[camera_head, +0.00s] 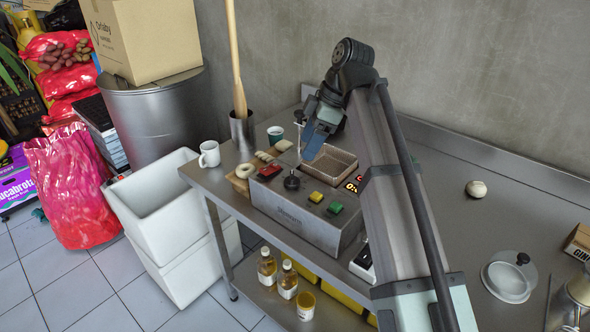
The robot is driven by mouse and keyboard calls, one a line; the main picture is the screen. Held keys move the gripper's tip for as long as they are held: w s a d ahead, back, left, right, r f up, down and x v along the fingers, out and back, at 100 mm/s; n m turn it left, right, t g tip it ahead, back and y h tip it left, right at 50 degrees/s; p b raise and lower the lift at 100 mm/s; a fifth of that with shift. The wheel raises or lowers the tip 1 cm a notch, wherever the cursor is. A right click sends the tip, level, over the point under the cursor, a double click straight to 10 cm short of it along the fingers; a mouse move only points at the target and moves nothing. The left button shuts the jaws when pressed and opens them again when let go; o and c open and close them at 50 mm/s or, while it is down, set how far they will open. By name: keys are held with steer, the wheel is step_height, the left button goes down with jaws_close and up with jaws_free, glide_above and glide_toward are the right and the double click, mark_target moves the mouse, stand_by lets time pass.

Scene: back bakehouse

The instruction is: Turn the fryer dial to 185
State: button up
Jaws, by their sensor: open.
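The fryer (292,223) is a grey metal box on the steel bench, with a rectangular well (328,160) at its back. A black dial (292,182) stands on its top panel, left of a yellow button (315,197) and a green button (335,208). The dial's scale and setting are too small to read.
A tall utensil pot (243,128) stands behind.

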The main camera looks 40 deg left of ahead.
mark_target(292, 175)
steer(key=x, duration=0.9)
steer(key=shift+s+f, duration=0.1)
steer(key=shift+f, duration=0.05)
steer(key=c, duration=1.1)
steer(key=shift+o, duration=0.2)
